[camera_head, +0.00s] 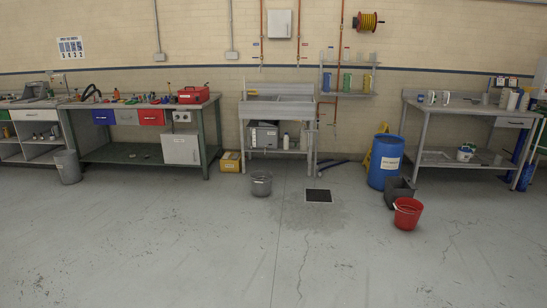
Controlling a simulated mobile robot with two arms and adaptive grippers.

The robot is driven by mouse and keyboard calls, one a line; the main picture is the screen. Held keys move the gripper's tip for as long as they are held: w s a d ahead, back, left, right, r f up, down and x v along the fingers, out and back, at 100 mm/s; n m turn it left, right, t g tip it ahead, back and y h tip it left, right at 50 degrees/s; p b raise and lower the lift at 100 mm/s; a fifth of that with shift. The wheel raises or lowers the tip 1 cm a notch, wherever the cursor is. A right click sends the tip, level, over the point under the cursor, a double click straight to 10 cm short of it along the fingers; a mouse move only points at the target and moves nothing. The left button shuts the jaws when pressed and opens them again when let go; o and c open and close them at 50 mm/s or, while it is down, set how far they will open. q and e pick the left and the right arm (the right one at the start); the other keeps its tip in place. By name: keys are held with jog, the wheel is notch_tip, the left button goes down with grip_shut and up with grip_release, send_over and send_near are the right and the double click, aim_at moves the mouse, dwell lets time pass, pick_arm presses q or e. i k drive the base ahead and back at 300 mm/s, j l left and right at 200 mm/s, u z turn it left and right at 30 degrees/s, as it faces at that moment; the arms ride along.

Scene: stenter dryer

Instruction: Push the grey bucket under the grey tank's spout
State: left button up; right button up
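A small grey bucket (261,185) with a pale label stands upright on the floor in front of the steel sink unit. A grey box-like container (264,136) sits on the lower shelf of that unit; I cannot tell whether it is the grey tank, and no spout is clear at this size. A taller grey bin (68,168) stands at the left in front of the long workbench. Neither of my grippers is in view.
The steel sink unit (280,108) stands against the brick wall. A dark floor drain (318,196) lies right of the bucket. A blue drum (386,166), a dark grey container (398,190) and a red bucket (408,213) stand further right. The foreground floor is clear.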

aim_at(260, 190)
jog(key=i, duration=5.3)
jog(key=i+l+u, duration=0.1)
jog(key=i+u, duration=0.2)
jog(key=i, duration=0.45)
